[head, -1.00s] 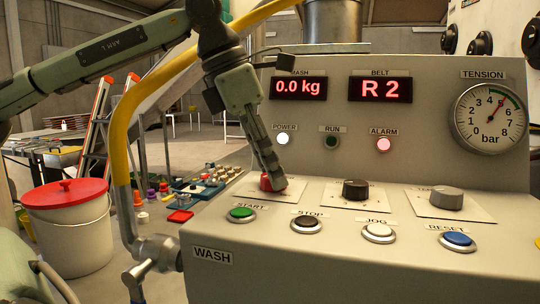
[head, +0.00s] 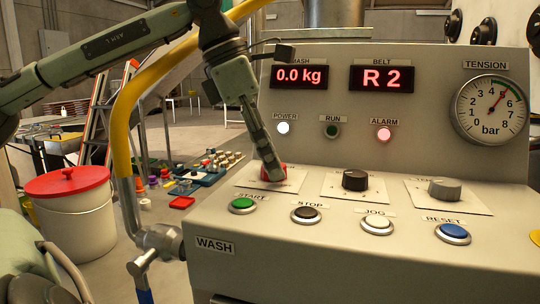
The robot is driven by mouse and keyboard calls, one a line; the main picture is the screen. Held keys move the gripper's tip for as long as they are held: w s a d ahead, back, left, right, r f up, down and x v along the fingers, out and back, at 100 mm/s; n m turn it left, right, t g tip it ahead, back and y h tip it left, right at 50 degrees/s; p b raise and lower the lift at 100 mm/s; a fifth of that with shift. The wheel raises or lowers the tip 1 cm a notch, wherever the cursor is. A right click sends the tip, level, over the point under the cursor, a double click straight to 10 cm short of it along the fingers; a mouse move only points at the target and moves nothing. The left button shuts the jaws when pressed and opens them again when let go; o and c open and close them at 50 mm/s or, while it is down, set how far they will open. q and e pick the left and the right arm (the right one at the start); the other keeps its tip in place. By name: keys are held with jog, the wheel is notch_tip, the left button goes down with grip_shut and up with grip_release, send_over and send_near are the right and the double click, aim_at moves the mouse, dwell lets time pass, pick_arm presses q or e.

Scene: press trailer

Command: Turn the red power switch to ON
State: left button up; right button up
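The red power switch (head: 283,172) sits on a pale plate at the left of the control panel (head: 400,268), partly hidden by my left gripper. My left gripper (head: 272,174) points down from above, its fingertips at the switch. The fingers look close together, but whether they grip the knob cannot be told. The switch's pointer and markings are hidden. The POWER lamp (head: 283,127) glows white, and the displays are lit. My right gripper is not in view.
Black (head: 355,180) and grey (head: 444,189) knobs stand right of the switch. START (head: 242,205), STOP (head: 306,213), JOG (head: 376,223) and RESET (head: 453,233) buttons line the front. A yellow hose (head: 122,130) and lidded white bucket (head: 73,215) are at left.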

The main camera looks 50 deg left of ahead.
pick_arm(q)
jog(key=shift+o, duration=1.2)
jog(key=shift+r, duration=0.1)
jog(key=v, duration=1.1)
jog(key=shift+s+r, duration=0.2)
jog(key=shift+r, duration=0.15)
jog(key=shift+a+f, duration=0.1)
